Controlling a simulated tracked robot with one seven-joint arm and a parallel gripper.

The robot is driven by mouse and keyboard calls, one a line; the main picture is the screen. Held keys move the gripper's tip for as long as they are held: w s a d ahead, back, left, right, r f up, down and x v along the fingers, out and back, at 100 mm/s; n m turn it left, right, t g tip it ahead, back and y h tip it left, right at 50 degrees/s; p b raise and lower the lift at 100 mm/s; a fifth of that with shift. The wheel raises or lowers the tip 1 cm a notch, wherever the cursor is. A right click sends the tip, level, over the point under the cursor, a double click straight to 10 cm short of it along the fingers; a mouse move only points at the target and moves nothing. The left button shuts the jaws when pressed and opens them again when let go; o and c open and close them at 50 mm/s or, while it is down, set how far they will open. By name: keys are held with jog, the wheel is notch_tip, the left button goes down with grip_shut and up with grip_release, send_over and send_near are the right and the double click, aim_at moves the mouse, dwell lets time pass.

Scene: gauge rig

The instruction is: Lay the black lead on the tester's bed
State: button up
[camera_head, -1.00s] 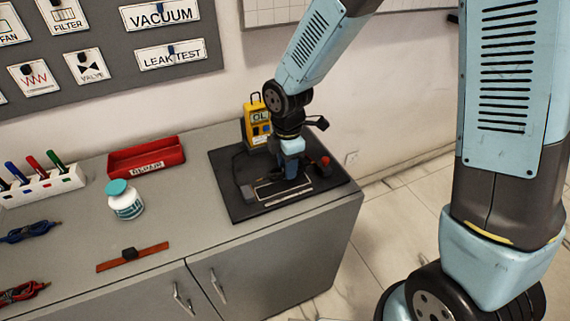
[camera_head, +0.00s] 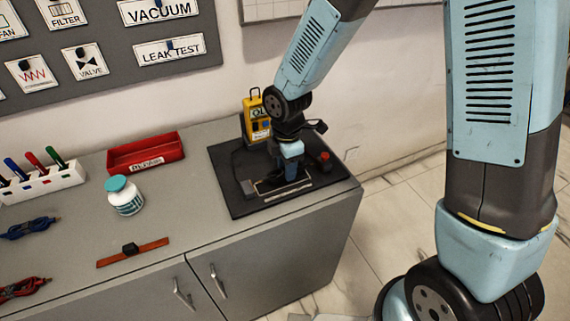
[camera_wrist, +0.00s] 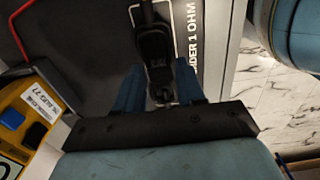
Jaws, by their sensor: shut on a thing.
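My gripper (camera_wrist: 158,92) is shut on the black lead (camera_wrist: 157,45), whose dark body shows between the blue fingers in the wrist view. In the head view my gripper (camera_head: 292,178) points down over the tester's bed (camera_head: 262,188), a pale-outlined rectangle on a black board (camera_head: 240,208). The lead is too dark and hidden to make out in the head view. I cannot tell whether it touches the bed. The tester's yellow meter (camera_head: 254,122) stands behind my gripper; it also shows at the left of the wrist view (camera_wrist: 42,105).
A red button (camera_head: 325,158) sits on the board's right side. To the left are a red bin (camera_head: 146,154), a white jar (camera_head: 125,200), an orange strip (camera_head: 150,250), a marker rack (camera_head: 50,182), a blue lead (camera_head: 28,229) and a red lead (camera_head: 22,289). The bench front is clear.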

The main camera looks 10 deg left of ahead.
jog(key=shift+f, duration=0.9)
jog(key=o, duration=1.2)
jog(key=shift+o, duration=0.3)
jog(key=o, duration=0.4)
jog(key=shift+w+r, duration=0.1)
jog(key=shift+r, duration=3.9)
jog(key=shift+d+r, duration=0.1)
